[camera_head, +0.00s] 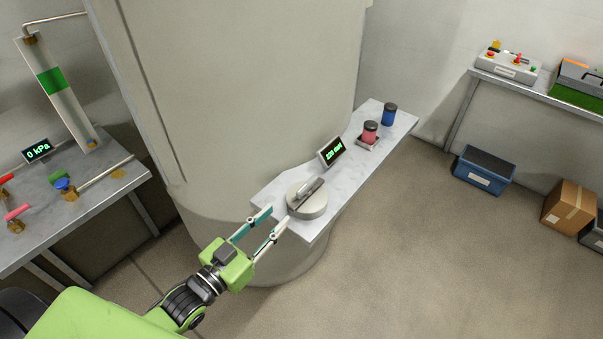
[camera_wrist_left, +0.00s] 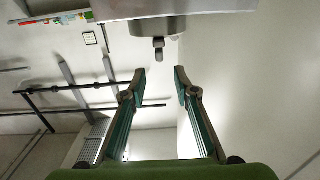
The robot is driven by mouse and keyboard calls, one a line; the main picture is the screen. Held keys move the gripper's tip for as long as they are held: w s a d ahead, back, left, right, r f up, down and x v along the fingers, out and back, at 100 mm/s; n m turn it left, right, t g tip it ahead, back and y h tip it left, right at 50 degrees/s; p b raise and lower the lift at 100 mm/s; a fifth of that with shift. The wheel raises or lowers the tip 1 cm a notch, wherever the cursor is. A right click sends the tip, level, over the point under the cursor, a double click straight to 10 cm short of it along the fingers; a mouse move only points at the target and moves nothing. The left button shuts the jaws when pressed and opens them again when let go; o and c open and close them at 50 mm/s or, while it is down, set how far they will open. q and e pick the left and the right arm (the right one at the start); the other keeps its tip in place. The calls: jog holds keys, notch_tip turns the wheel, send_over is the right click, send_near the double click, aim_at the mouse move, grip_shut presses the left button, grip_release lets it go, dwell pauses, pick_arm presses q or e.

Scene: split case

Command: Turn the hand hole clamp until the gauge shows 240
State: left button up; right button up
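The hand hole clamp is a round grey knob (camera_head: 307,206) with a raised bar handle across its top, on the near end of a grey shelf (camera_head: 352,160) against the large tank. The gauge (camera_head: 331,152) is a small dark display behind it; its small green digits look like 220 daN, but I cannot read them surely. My left gripper (camera_head: 277,216) is open and empty, its fingertips just short of the knob on the near-left side. In the left wrist view, the open fingers (camera_wrist_left: 158,76) point towards a grey round body (camera_wrist_left: 155,28) at the top. My right gripper is not in view.
A red jar (camera_head: 370,132) and a blue jar (camera_head: 389,114) stand farther along the shelf. The tank (camera_head: 235,90) rises close behind. A left table holds a 0 kPa display (camera_head: 37,151) and valves. A blue crate (camera_head: 483,170) and cardboard box (camera_head: 568,206) stand right. The floor between is clear.

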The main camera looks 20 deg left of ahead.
aim_at(307, 183)
pick_arm(q)
jog(key=p+x, duration=0.2)
jog(key=x, duration=1.1)
jog(key=shift+w+d+r, duration=0.15)
jog(key=shift+w+d, duration=0.05)
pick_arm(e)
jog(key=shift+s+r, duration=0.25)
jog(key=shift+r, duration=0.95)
pick_arm(q)
grip_shut()
